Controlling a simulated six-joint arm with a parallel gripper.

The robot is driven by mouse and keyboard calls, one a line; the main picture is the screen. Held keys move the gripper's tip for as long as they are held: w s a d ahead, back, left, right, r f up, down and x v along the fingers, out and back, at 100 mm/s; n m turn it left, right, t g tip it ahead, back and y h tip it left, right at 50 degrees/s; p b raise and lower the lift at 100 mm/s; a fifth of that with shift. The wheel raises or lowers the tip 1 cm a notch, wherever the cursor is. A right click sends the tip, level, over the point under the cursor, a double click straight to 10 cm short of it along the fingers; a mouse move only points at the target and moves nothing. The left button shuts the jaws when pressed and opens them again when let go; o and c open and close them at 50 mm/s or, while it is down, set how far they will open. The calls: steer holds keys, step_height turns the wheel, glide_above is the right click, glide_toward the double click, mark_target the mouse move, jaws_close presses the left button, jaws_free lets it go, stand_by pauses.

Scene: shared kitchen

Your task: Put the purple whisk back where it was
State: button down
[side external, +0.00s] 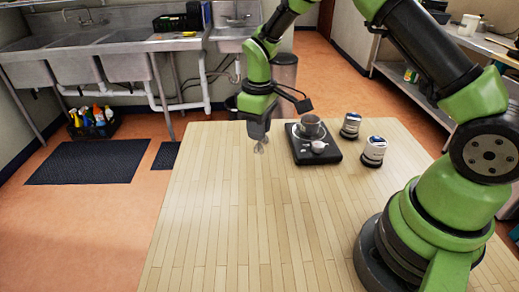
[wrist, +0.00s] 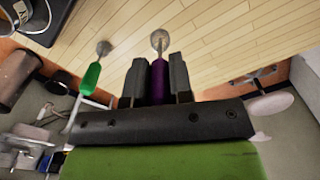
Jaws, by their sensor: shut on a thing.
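The purple whisk (wrist: 157,80) has a purple handle and a wire head. My gripper (wrist: 158,61) is shut on its handle, with one finger on each side. The wire head points away from the gripper, over the wooden table (side external: 220,220). In the side view my gripper (side external: 258,134) is near the table's far edge, and the whisk's wire head (side external: 261,147) hangs below it; I cannot tell if it touches the wood. A second whisk with a green handle (wrist: 91,78) is to the left in the wrist view, near the table edge; I cannot pick it out in the side view.
Right of my gripper stands a black tray (side external: 325,157) with a metal pot (side external: 311,127) and a small white cup (side external: 318,146). Two lidded jars (side external: 350,126), (side external: 373,152) stand right of it. The table's front and left are clear. Sinks (side external: 130,67) line the back wall.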

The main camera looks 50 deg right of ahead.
mark_target(259, 147)
steer(key=shift+f, duration=2.5)
steer(key=shift+f, duration=0.1)
steer(key=c, duration=1)
jaws_free()
